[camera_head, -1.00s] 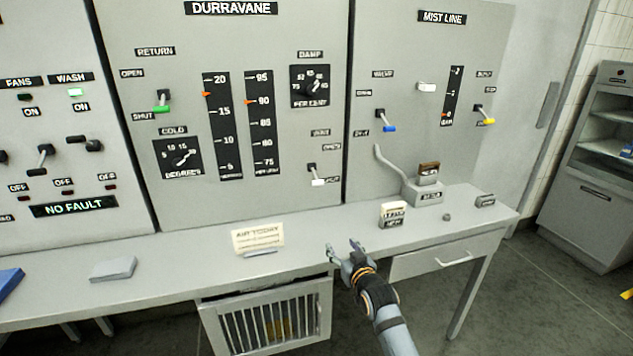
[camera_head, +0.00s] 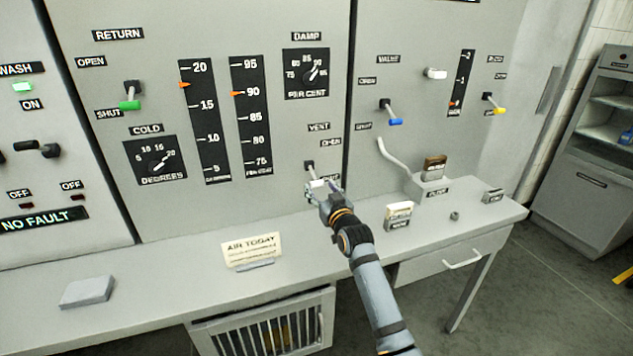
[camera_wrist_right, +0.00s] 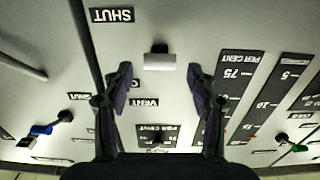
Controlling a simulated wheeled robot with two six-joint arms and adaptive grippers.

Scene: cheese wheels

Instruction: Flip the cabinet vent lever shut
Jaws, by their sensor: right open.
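The vent lever has a dark pivot (camera_head: 309,166) on the grey cabinet panel, below the VENT (camera_head: 319,126) and OPEN (camera_head: 331,142) labels. My right gripper (camera_head: 322,187) is at the lever and hides its white tip in the head view. In the right wrist view, which is upside down, the lever's white tip (camera_wrist_right: 159,62) shows between and just beyond the two open fingers (camera_wrist_right: 159,72). The SHUT label (camera_wrist_right: 111,15) is at the top left there. I cannot tell contact or the lever's exact tilt. My left gripper is out of view.
A green-tipped lever (camera_head: 130,104) is left on the same panel; blue (camera_head: 394,121) and yellow (camera_head: 497,110) ones are right. The counter (camera_head: 160,270) holds an AIR TODAY card (camera_head: 251,247), a grey block (camera_head: 87,291) and small boxes (camera_head: 398,214).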

